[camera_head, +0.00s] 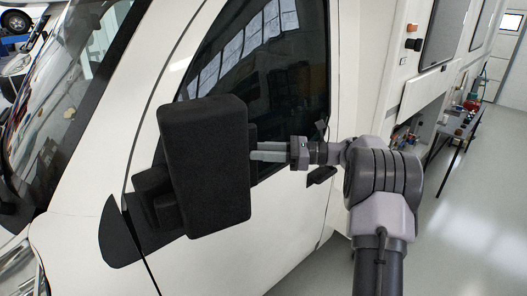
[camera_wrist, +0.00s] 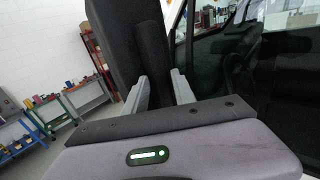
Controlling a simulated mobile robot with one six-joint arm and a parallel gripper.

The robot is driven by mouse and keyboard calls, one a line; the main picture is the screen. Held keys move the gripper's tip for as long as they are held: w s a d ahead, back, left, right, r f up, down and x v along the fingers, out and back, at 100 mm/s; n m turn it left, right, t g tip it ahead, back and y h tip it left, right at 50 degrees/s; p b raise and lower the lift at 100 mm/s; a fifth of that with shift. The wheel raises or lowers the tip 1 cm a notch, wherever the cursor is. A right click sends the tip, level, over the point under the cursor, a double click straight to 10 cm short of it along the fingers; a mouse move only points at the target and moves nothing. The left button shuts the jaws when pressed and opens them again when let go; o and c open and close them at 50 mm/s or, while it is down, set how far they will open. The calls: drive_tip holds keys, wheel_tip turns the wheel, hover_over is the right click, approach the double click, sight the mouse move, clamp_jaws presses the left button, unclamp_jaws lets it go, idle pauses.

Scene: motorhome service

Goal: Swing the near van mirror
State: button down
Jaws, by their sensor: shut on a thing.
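The near van mirror (camera_head: 205,165) is a big black block on a black arm and base (camera_head: 150,200) at the front of the van door. It stands out from the door and covers part of the side window. My gripper (camera_head: 255,151) reaches in from the right and is shut on the mirror's right-hand edge. In the wrist view the black mirror (camera_wrist: 151,55) rises between the two grey fingers of my gripper (camera_wrist: 160,88). The fingertips' contact on the far side of the mirror is hidden in the head view.
The white van door (camera_head: 230,240) and dark side window (camera_head: 290,100) lie close behind my gripper. A door handle (camera_head: 321,175) is near my wrist. A long bench (camera_head: 460,125) stands at the right. The floor (camera_head: 460,220) there is clear.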

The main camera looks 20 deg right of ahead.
drive_tip(key=shift+a, duration=0.1)
drive_tip(key=c, duration=1.2)
unclamp_jaws()
drive_tip(key=shift+w, duration=0.1)
